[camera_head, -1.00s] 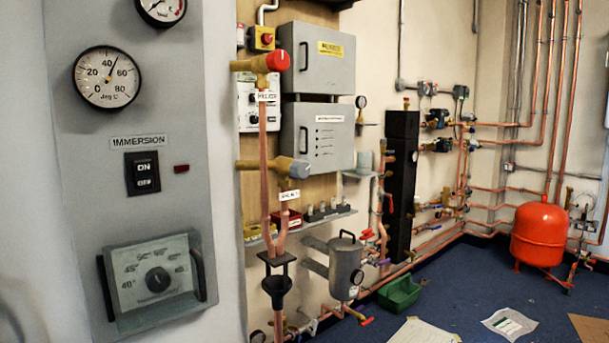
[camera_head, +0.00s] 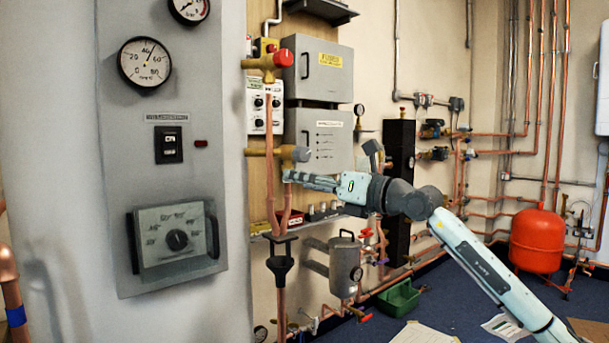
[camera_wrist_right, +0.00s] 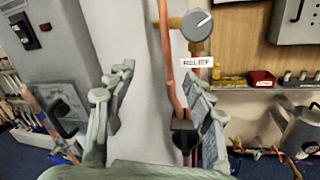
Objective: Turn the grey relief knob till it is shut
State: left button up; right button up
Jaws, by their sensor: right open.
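The grey relief knob (camera_head: 301,154) sits on the right end of the lower brass valve (camera_head: 264,152) on the copper pipes. In the right wrist view the knob (camera_wrist_right: 197,25) shows its round face with a white mark, above a white "RELIEF" label (camera_wrist_right: 198,62). My right gripper (camera_head: 290,178) reaches in from the right, just below the knob and apart from it. In the wrist view the right gripper's fingers (camera_wrist_right: 158,105) are spread open with nothing gripped, below the knob. My left gripper does not show.
A red knob (camera_head: 284,58) is on the upper valve. A grey panel (camera_head: 130,240) with dials stands at the left. Grey boxes (camera_head: 340,65) are behind the valves. A shelf with a red box (camera_wrist_right: 261,78) and a black funnel (camera_head: 281,250) lie below the knob.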

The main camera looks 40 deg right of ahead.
aim_at(305, 155)
jog(key=s+d+r+n+h, duration=0.1)
jog(key=s+d+r+h, duration=0.1)
jog(key=d+r+h, duration=0.25)
jog(key=shift+y, duration=0.25)
jog(key=w+p, duration=0.1)
jog(key=w, duration=0.1)
jog(key=w+p, duration=0.1)
jog(key=w, duration=0.1)
jog(key=w+a+p, duration=0.1)
jog(key=w, duration=0.1)
jog(key=shift+w+r, duration=0.15)
jog(key=shift+r, duration=0.25)
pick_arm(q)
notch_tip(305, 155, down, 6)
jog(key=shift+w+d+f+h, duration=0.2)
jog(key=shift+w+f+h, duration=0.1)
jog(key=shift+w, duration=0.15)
pick_arm(e)
jog(key=shift+w+f, duration=0.2)
jog(key=shift+w, duration=0.4)
jog(key=c, duration=1.2)
